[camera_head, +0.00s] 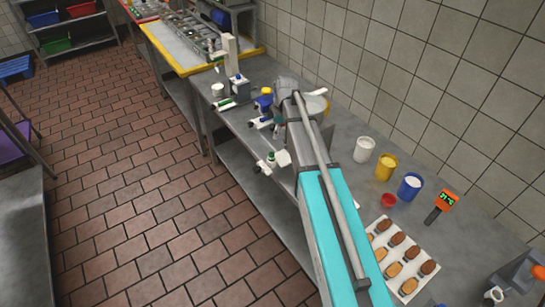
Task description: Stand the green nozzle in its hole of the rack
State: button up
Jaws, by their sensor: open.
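A small green piece (271,156) shows beside white and black parts near the bench's front edge, just left of my arm. Another green-and-white piece (226,104) lies farther back near the same edge. Both are too small for me to tell which is the green nozzle. A pale upright post on a grey base (239,89) stands at the far end of the bench. I cannot make out a rack or its holes. My cyan and grey arm reaches across the bench and covers its middle. I cannot make out my gripper beyond the arm's grey far end.
A blue-and-yellow item (264,101) stands left of my arm. A pale tray (432,253) holds several biscuits. Tiled wall behind.

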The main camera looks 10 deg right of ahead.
aim_at(272, 153)
jog(key=shift+f, duration=0.15)
jog(key=f+b, duration=0.2)
jog(key=b, duration=0.1)
jog(key=f+b, duration=0.2)
jog(key=f, duration=0.1)
jog(key=a+f+b, duration=0.1)
jog(key=f+b, duration=0.2)
jog(key=shift+w+a+f+b, duration=0.1)
jog(key=shift+w+f+b, duration=0.1)
jog(key=shift+b, duration=0.1)
dwell(0.3)
dwell(0.4)
jog(key=shift+w+a+f+b, duration=0.1)
jog(key=shift+a+f+b, duration=0.1)
jog(key=shift+f+b, duration=1.1)
jog(key=shift+a+f+b, duration=0.2)
jog(key=shift+f+b, duration=1)
jog(key=shift+b, duration=0.05)
grip_shut()
jog(key=shift+r, duration=0.2)
